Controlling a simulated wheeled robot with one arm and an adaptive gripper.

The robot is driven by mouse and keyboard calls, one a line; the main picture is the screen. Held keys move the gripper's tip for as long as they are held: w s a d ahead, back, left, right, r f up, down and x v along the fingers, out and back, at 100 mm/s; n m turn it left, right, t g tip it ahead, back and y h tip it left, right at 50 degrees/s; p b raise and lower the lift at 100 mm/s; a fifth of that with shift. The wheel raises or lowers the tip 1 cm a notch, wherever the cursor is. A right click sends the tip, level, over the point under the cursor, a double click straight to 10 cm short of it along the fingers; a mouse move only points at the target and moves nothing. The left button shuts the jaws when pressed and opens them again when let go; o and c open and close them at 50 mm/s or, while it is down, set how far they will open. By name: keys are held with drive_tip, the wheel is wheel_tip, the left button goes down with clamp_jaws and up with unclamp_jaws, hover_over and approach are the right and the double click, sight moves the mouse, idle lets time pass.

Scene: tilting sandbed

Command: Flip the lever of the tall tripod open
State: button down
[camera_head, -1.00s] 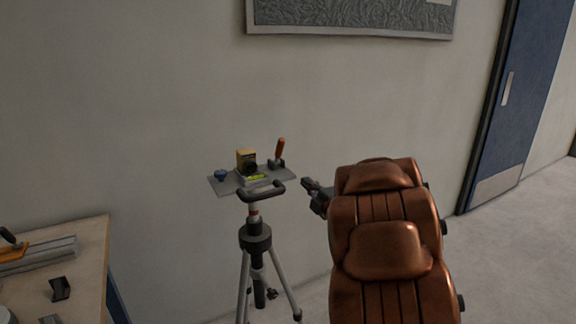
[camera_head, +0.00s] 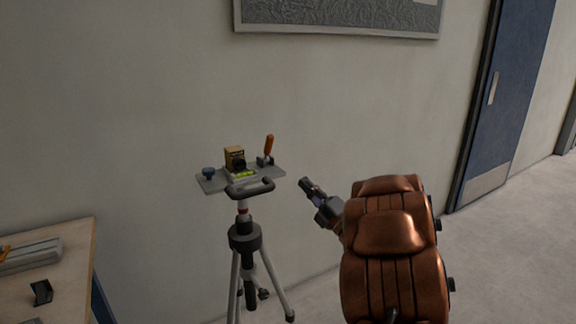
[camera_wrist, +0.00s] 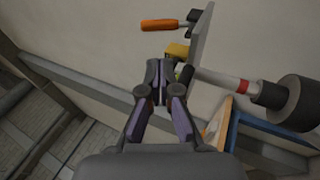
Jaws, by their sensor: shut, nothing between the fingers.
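The tall tripod (camera_head: 245,237) stands near the wall with a flat grey plate (camera_head: 212,184) on top. An orange-handled lever (camera_head: 269,145) stands upright at the plate's right end. In the wrist view the lever (camera_wrist: 160,25) lies across the top, ahead of the gripper and apart from it. My gripper (camera_head: 306,184) is to the right of the plate, touching nothing that I can see. In the wrist view its fingertips (camera_wrist: 158,68) are together and empty.
A wooden table (camera_head: 75,262) is at lower left. A wall picture (camera_head: 340,17) hangs above. Open floor lies toward the blue door (camera_head: 492,110).

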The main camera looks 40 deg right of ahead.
sight(268, 148)
drive_tip(key=p+x, duration=0.3)
drive_tip(key=x, duration=1)
drive_tip(key=shift+w+a, duration=0.1)
drive_tip(key=shift+w, duration=0.2)
